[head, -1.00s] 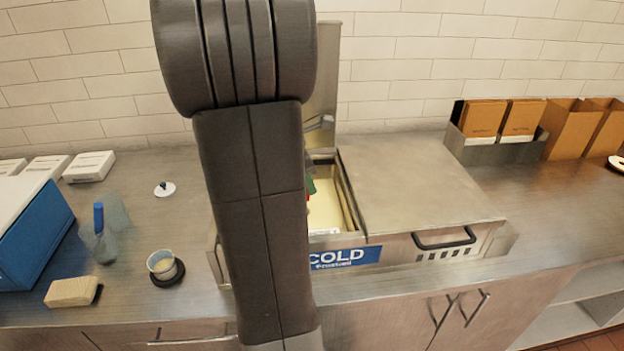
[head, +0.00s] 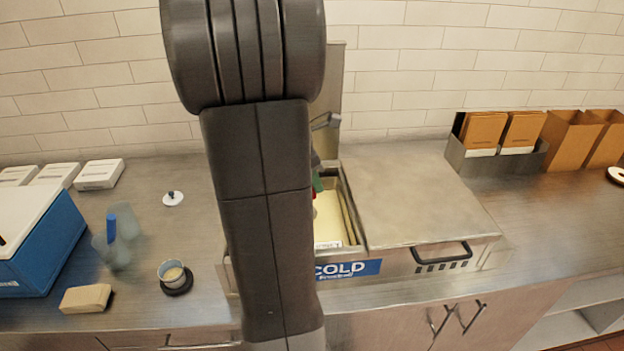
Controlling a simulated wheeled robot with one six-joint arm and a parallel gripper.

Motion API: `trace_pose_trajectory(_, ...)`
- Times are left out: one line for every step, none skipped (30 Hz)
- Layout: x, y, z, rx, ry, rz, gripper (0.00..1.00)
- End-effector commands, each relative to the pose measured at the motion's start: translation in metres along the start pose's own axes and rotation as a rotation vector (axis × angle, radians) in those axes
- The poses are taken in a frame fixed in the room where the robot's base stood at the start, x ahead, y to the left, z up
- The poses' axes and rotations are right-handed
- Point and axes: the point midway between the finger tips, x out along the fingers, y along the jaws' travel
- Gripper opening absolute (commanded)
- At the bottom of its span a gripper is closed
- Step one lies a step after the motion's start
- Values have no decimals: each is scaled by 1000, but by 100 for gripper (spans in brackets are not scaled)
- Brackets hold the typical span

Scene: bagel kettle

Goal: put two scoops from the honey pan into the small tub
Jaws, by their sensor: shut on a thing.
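The small tub (head: 172,267) looks like the pale blue cup on a dark round base, on the counter left of my arm. Something cream-coloured shows inside it. A small white lid with a dark knob (head: 173,198) lies behind it. The cold well (head: 352,215) is open on its left side and shows a pale yellow pan or surface (head: 327,222) with a small white label. I cannot tell whether this is the honey pan. A green bit (head: 317,183) and a red bit show at my arm's edge. My arm hides my gripper and anything it holds.
A raised lid (head: 330,80) stands behind the open well; a closed steel lid (head: 415,200) covers the right side. Brown packets in a holder (head: 495,160) stand at back right.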

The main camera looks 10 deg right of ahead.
Motion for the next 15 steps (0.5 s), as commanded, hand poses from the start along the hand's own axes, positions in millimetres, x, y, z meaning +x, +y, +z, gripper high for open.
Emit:
trace_pose_trajectory(-10,0,4,1,0,1,0)
trace_pose_trajectory(-12,0,6,1,0,1,0)
trace_pose_trajectory(-16,0,8,1,0,1,0)
trace_pose_trajectory(-18,0,9,1,0,1,0)
trace_pose_trajectory(-21,-1,11,1,0,1,0)
trace_pose_trajectory(-24,-1,13,1,0,1,0)
trace_pose_trajectory(-27,-1,14,1,0,1,0)
trace_pose_trajectory(-30,-1,16,2,0,1,0)
trace_pose_trajectory(-33,-1,18,2,0,1,0)
trace_pose_trajectory(-36,-1,19,2,0,1,0)
trace_pose_trajectory(-38,-1,21,2,0,1,0)
trace_pose_trajectory(-42,-2,23,2,0,1,0)
trace_pose_trajectory(-44,-2,24,2,0,1,0)
trace_pose_trajectory(-47,-2,26,2,0,1,0)
trace_pose_trajectory(-50,-2,28,1,0,1,0)
